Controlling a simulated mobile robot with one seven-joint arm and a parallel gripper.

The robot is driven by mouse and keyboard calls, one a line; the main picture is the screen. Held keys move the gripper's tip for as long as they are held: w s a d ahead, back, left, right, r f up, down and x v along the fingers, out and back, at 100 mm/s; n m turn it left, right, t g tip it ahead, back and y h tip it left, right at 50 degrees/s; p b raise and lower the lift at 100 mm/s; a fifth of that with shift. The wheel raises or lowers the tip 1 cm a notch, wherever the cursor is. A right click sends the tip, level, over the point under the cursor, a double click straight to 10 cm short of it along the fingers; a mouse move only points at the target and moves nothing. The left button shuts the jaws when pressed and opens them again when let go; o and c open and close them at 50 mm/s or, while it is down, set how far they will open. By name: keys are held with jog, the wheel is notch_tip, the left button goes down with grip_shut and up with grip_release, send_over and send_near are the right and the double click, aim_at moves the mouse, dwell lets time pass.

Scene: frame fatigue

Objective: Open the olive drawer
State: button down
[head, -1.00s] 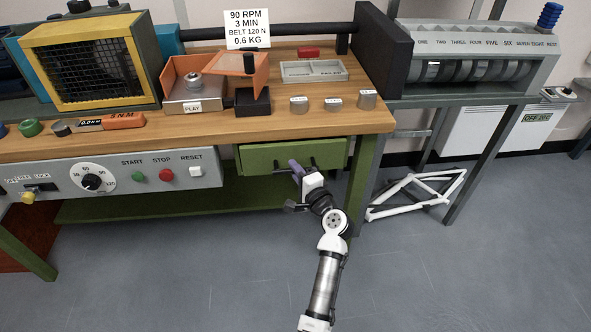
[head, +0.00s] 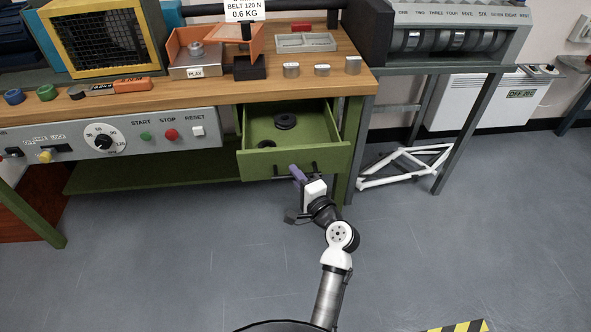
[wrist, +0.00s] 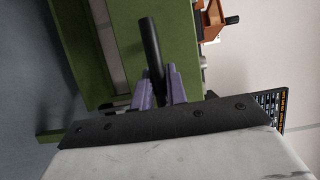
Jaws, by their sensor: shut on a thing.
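The olive drawer (head: 254,164) sits under the right end of the wooden bench in the head view. It is pulled part way out, and its inside shows. A dark ring-shaped piece (head: 285,121) and a smaller dark piece (head: 267,144) lie in it. A black bar handle (head: 281,173) runs across its front. My gripper (head: 298,173) is at the handle, with its purple fingers shut on the bar. In the wrist view the dark handle bar (wrist: 151,48) runs between the purple fingers (wrist: 158,90), with the green drawer front beyond.
A control panel (head: 110,137) with a dial and buttons is left of the drawer. A green bench leg (head: 352,120) stands close on its right. A white frame (head: 405,165) lies on the floor at right. The grey floor in front is clear.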

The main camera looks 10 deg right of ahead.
jog(key=shift+s, duration=1.5)
jog(key=c, duration=1.4)
grip_release()
jog(key=shift+s, duration=0.1)
